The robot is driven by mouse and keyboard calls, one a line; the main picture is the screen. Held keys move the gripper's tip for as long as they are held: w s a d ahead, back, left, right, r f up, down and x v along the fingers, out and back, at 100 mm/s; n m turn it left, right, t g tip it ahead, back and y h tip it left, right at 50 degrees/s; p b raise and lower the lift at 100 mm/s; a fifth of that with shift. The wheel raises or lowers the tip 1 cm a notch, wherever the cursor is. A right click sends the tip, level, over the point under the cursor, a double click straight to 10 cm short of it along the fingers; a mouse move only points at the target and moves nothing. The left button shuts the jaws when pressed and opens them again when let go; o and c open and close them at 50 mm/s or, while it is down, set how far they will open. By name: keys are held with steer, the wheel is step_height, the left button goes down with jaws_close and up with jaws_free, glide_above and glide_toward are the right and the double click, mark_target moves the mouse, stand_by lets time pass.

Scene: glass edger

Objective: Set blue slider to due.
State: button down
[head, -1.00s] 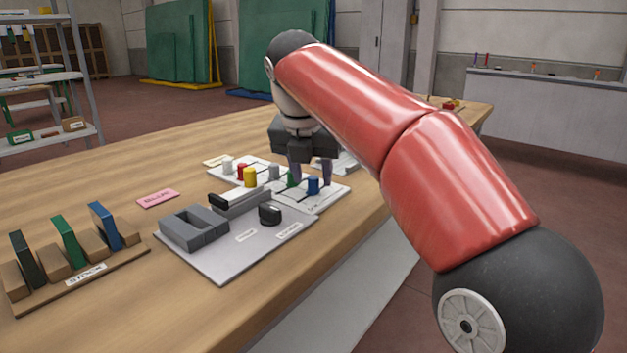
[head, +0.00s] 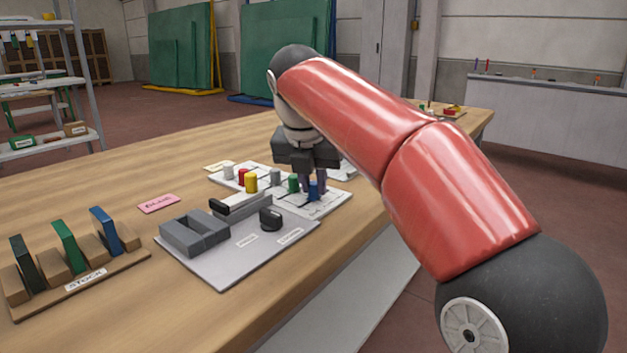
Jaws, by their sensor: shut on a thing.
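The blue slider (head: 314,190) stands upright near the right end of the white slider board (head: 328,201). My gripper (head: 312,184) points down over the board, its fingers shut on the blue slider and partly covering it. A green slider (head: 293,184) stands just left of my fingers. The markings on the board are too small to read, so I cannot tell which one says due.
A grey plate (head: 222,275) with a grey block (head: 194,234) and a black knob (head: 270,218) lies in front of the board. A wooden stock rack (head: 85,280) with upright panels is at the left. A pink card (head: 158,204) lies between. The table's near right edge is close to the board.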

mark_target(300, 205)
steer(key=s+a, duration=0.2)
steer(key=s, duration=0.1)
steer(key=shift+s+a, duration=0.2)
steer(key=shift+a, duration=0.15)
steer(key=c, duration=1.3)
jaws_free()
steer(key=p+v, duration=0.2)
steer(key=v, duration=0.6)
steer(key=shift+p, duration=0.3)
steer(key=shift+f, duration=0.1)
